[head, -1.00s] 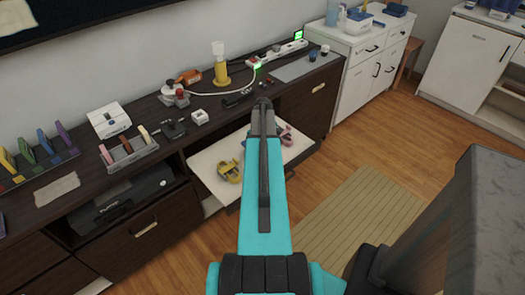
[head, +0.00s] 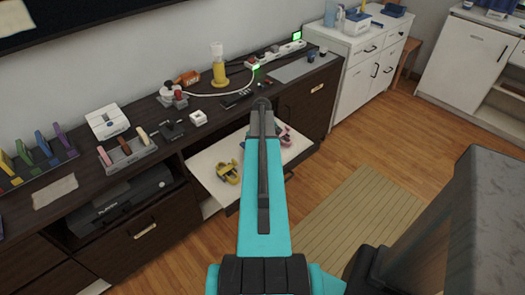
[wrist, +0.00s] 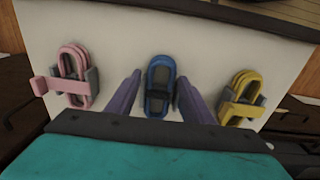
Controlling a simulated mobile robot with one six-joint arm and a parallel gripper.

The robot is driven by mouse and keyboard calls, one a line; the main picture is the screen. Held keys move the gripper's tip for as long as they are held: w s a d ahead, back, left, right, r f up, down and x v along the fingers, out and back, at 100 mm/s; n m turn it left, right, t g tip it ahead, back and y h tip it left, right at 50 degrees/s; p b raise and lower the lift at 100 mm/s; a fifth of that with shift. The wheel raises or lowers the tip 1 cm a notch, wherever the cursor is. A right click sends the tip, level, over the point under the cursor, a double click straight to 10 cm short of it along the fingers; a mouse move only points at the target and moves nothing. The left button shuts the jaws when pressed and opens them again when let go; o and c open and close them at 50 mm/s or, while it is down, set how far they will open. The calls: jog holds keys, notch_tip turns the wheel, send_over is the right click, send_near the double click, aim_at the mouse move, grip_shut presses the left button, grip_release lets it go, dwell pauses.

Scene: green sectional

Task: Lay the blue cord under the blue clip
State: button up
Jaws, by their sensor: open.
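The blue cord (wrist: 161,67) is a coiled oval loop in the middle of the wrist view, lying on a white open drawer (wrist: 110,55). Dark grey holder sides flank it. A blue band at its lower end may be the blue clip; I cannot tell how the cord lies against it. My gripper (wrist: 160,80) is open, with one finger on each side of the cord. Whether the fingers touch it is unclear. In the head view my arm hides the blue cord and clip.
A pink cord (wrist: 73,62) with its pink clip lies left, and a yellow cord (wrist: 243,88) with its yellow clip lies right. The drawer (head: 207,165) extends from a dark cabinet (head: 155,215) with a cluttered top. Wood floor lies in front.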

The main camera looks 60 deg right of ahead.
jog(key=shift+s+a+f, duration=0.15)
jog(key=shift+a+f, duration=0.15)
jog(key=shift+f, duration=0.35)
jog(key=shift+s+a+f, duration=0.1)
jog(key=shift+a+f, duration=0.15)
jog(key=shift+f, duration=0.35)
jog(key=shift+w+r, duration=0.1)
jog(key=shift+r, duration=0.75)
notch_tip(320, 180, up, 15)
jog(key=b, duration=0.1)
jog(key=shift+d+f, duration=0.2)
jog(key=shift+d, duration=0.15)
